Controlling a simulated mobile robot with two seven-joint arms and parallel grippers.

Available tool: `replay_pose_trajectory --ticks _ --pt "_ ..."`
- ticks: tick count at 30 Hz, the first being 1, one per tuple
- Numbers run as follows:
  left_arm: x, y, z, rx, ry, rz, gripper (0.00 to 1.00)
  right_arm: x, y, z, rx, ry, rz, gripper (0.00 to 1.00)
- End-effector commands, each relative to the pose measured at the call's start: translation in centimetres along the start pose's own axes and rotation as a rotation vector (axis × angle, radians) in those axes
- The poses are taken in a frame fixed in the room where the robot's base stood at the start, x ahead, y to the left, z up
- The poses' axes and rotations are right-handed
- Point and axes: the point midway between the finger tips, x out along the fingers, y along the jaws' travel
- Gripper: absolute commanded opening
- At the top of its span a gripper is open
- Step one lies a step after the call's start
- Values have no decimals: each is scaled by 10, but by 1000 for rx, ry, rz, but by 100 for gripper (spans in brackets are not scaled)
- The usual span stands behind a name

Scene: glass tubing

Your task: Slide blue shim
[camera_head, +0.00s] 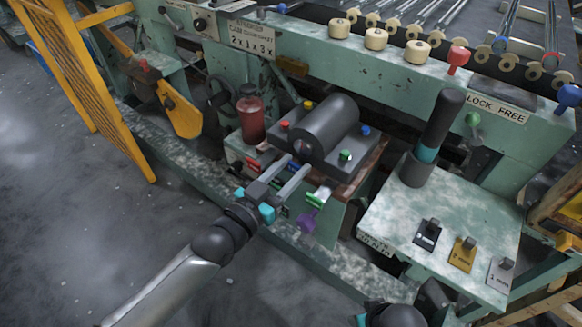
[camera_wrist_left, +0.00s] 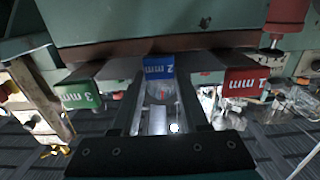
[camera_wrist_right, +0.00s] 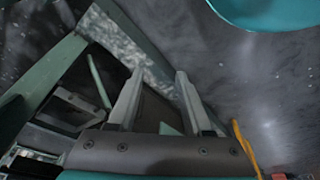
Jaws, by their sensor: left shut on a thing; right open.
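The blue shim's tab (camera_wrist_left: 160,66), marked 2, sits under the dark grey bearing block (camera_head: 322,130) in the left wrist view. My left gripper (camera_head: 292,167) reaches in at the front of that block, its fingers on both sides of the blue tab and shut on it. In the head view the fingers mostly hide the blue tab. A green 3 mm tab (camera_wrist_left: 79,96) is left of it and a red 1 mm tab (camera_wrist_left: 246,83) right of it. My right gripper (camera_wrist_right: 157,76) is open and empty, away from the block.
A pale green plate (camera_head: 395,215) at right carries black (camera_head: 428,236), yellow (camera_head: 463,254) and grey (camera_head: 500,272) pieces and a dark upright post (camera_head: 437,135). A red bottle (camera_head: 250,115) stands left of the block. A purple knob (camera_head: 307,221) hangs below.

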Motion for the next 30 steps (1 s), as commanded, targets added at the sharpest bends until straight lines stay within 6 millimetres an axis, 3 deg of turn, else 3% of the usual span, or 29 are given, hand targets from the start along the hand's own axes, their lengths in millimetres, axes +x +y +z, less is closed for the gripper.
replay_pose_trajectory --ticks 14,30 --pt "-1 0 1 0 -2 -1 0 -1 0 0 0 1 0 50" --pt "-48 0 1 0 -6 0 0 34 1 36 -4 -64 0 50"
